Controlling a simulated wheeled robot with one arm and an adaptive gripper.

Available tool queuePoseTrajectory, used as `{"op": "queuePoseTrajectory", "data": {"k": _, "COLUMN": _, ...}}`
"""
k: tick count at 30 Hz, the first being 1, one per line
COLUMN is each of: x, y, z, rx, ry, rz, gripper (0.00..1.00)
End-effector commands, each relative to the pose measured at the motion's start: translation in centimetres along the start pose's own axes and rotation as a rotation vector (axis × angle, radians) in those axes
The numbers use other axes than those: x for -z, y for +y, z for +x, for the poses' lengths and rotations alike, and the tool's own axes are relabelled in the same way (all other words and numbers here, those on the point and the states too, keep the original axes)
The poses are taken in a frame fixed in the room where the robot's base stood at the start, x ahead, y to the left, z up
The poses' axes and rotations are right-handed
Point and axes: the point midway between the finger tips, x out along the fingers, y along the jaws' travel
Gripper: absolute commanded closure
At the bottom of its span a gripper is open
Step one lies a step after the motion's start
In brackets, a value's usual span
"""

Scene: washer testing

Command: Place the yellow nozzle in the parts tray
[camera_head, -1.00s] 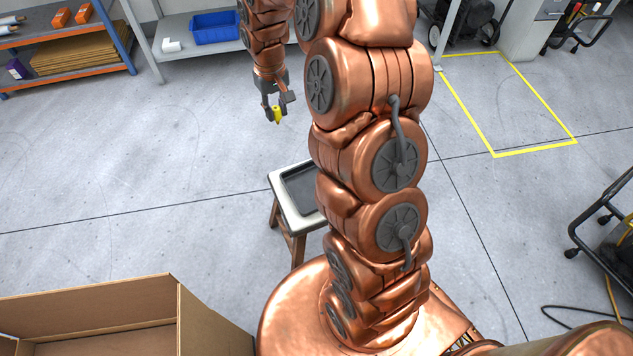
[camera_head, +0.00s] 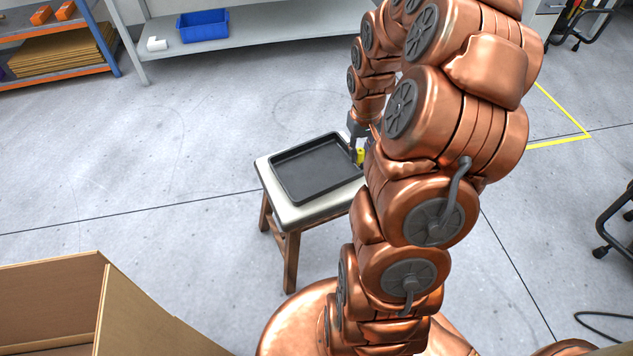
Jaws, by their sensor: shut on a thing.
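The yellow nozzle (camera_head: 360,155) is small and partly hidden by my arm. My gripper (camera_head: 357,148) is shut on it, at the right edge of the parts tray. The parts tray (camera_head: 292,189) is a shallow, dark, empty-looking rectangle on a small stool (camera_head: 273,208) with a pale top and wooden legs. My arm hides the right side of the stool. I cannot tell whether the nozzle is above the tray's rim or just beside it.
An open cardboard box (camera_head: 104,310) stands at the lower left. Shelving at the back holds a blue bin (camera_head: 203,26) and a white part (camera_head: 157,44). A cart (camera_head: 615,222) stands at the right edge. The floor left of the stool is clear.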

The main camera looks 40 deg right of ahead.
Motion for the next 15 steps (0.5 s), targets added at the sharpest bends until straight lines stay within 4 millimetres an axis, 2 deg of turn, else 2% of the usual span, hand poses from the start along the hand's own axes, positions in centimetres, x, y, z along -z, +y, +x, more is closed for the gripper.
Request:
{"op": "queuePoseTrajectory", "data": {"k": 1, "x": -0.7, "y": 0.6, "z": 1.9, "rx": 0.002, "ry": 0.0, "rz": 0.013, "gripper": 1.0}}
{"op": "queuePoseTrajectory", "data": {"k": 6, "x": -2.1, "y": 1.7, "z": 3.8, "rx": 0.006, "ry": -0.001, "rz": 0.034, "gripper": 1.0}}
{"op": "queuePoseTrajectory", "data": {"k": 11, "x": -2.4, "y": 1.9, "z": 4.3, "rx": 0.007, "ry": 0.001, "rz": 0.04, "gripper": 1.0}}
{"op": "queuePoseTrajectory", "data": {"k": 15, "x": -1.1, "y": 0.9, "z": 4.4, "rx": 0.006, "ry": 0.003, "rz": 0.038, "gripper": 1.0}}
